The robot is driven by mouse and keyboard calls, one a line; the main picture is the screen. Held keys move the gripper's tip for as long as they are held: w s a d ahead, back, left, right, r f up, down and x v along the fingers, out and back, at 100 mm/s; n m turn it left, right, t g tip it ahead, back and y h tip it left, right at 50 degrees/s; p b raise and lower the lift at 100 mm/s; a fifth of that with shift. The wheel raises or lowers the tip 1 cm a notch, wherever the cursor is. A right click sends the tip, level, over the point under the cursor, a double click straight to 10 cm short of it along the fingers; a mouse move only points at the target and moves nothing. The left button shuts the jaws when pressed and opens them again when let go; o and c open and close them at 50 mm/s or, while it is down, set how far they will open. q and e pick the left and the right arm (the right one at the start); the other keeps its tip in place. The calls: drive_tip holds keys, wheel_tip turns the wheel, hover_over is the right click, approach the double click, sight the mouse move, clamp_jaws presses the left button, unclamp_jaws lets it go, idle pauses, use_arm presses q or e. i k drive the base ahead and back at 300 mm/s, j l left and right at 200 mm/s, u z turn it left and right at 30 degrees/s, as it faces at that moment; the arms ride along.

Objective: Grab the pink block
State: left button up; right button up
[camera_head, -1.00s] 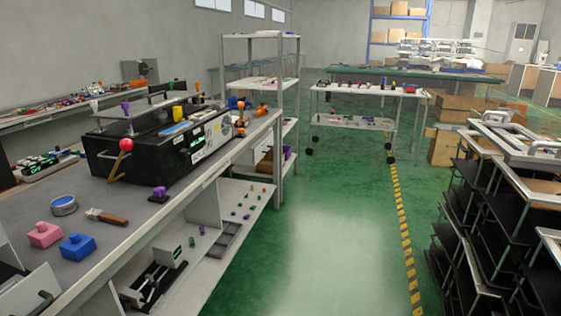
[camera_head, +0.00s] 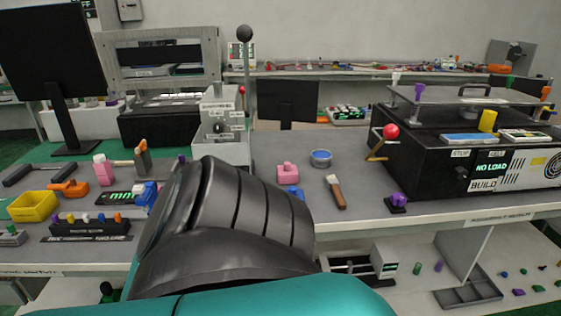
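The pink block (camera_head: 287,172) sits on the grey workbench (camera_head: 262,152), just left of a round blue-topped tin (camera_head: 320,158). It has a raised knob on top and nothing touches it. A large black and teal link of my own arm fills the bottom centre of the view and ends just left of and below the block. Neither gripper shows in this view.
A brush (camera_head: 336,191) lies right of the pink block. A black machine with a red-knobbed lever (camera_head: 391,131) stands further right. A grey lever fixture (camera_head: 221,125) stands behind left. A yellow bin (camera_head: 33,206) and tools lie far left.

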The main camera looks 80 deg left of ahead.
sight(291, 176)
drive_tip(key=u, duration=1.55)
